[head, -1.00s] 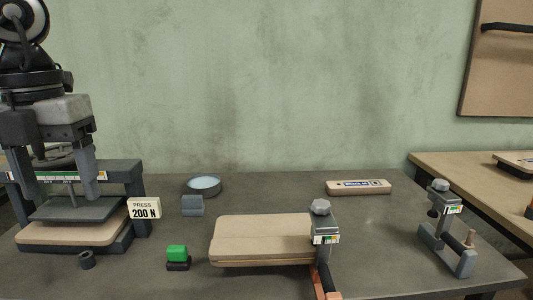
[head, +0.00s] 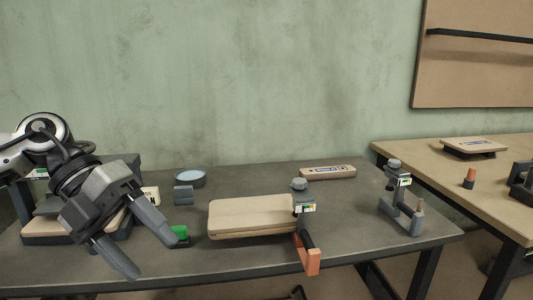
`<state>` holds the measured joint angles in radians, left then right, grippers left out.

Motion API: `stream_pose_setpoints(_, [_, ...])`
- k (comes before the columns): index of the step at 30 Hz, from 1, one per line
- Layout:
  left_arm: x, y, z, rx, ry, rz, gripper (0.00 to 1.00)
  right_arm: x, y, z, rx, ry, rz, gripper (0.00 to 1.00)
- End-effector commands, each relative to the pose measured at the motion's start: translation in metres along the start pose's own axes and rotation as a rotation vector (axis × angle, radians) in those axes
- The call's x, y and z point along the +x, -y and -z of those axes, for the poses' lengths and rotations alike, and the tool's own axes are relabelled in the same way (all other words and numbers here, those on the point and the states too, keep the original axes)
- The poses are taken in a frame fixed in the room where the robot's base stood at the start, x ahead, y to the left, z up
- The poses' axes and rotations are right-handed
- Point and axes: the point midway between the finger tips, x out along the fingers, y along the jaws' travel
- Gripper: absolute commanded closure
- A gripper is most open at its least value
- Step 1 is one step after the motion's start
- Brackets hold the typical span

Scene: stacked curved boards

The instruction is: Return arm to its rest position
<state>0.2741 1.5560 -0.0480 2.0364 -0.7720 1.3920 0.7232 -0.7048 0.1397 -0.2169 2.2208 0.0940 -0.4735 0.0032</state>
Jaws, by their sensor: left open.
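My left gripper (head: 142,246) is at the left of the head view, tilted down to the right. Its two grey fingers are spread wide with nothing between them. It hangs in front of the press (head: 125,163) and hides much of it and of the press sign (head: 150,195). One fingertip overlaps the green button (head: 180,232) in the picture; I cannot tell if they touch. My right gripper is not in view.
Stacked curved boards (head: 250,213) lie mid-table with a clamp (head: 304,205) with an orange handle at their right end. A second clamp (head: 402,205) stands at right. A round dish (head: 190,177), grey block (head: 184,194) and pale board (head: 328,172) lie behind. A wooden side table (head: 420,157) is at right.

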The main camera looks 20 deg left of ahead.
Motion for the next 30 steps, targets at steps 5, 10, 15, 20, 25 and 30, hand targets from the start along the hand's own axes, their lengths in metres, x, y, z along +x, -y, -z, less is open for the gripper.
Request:
stream_pose_setpoints(5, [0.059,0.046,-0.018,-0.107,-0.057,0.581,0.30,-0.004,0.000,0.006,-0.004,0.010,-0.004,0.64])
stream_pose_setpoints(10, [0.093,0.051,-0.058,-0.500,0.079,1.122,0.30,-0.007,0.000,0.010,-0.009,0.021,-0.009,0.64])
stream_pose_setpoints(15, [0.150,-0.015,-0.084,-1.127,0.322,1.364,0.30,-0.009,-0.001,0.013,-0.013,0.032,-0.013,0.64])
stream_pose_setpoints(20, [0.228,-0.082,-0.055,-1.691,0.478,1.290,0.30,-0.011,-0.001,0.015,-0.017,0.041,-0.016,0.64])
stream_pose_setpoints(25, [0.279,-0.109,-0.015,-2.011,0.515,1.145,0.30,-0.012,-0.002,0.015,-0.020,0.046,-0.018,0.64])
stream_pose_setpoints(30, [0.294,-0.115,-0.001,-2.101,0.516,1.088,0.30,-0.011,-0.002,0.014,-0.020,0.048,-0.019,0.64])
